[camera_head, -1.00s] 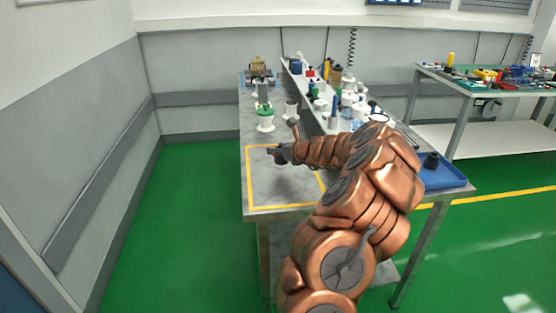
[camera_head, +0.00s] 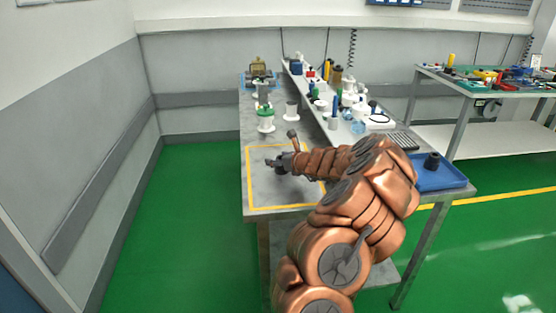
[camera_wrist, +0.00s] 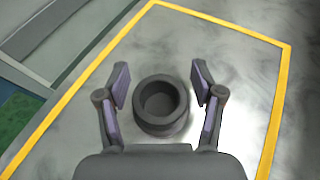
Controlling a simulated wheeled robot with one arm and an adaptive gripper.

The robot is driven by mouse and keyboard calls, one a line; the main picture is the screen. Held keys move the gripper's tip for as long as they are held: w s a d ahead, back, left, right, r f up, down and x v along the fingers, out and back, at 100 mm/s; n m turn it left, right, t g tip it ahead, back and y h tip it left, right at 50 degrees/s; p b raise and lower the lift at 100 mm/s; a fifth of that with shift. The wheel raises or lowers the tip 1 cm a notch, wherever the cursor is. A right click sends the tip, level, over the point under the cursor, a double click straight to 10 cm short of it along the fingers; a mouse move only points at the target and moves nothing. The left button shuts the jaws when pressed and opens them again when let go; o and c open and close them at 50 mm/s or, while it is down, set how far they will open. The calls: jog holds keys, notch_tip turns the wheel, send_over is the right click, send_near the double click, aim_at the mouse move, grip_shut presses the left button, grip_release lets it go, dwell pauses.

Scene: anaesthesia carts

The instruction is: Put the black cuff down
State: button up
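The black cuff (camera_wrist: 160,104) is a short dark ring with a round hole, seen from above in the wrist view. It stands on the grey tabletop inside the yellow outline (camera_wrist: 284,85). My gripper (camera_wrist: 161,84) is open around it, one finger on each side, with a visible gap between the cuff and each finger. In the head view my gripper (camera_head: 274,162) is low over the yellow-outlined area (camera_head: 249,185); the cuff is hard to tell from the dark fingers there.
A blue tray (camera_head: 450,177) with a dark cylindrical piece (camera_head: 432,161) sits at the table's right. A white and green spool (camera_head: 265,121) and a grey-white spool (camera_head: 291,110) stand behind the outline. A shelf of bottles and jars runs along the back right. The outline's front part is clear.

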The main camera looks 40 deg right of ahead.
jog(key=shift+r, duration=0.2)
jog(key=v, duration=1.2)
jog(key=shift+b, duration=0.4)
jog(key=shift+a, duration=0.15)
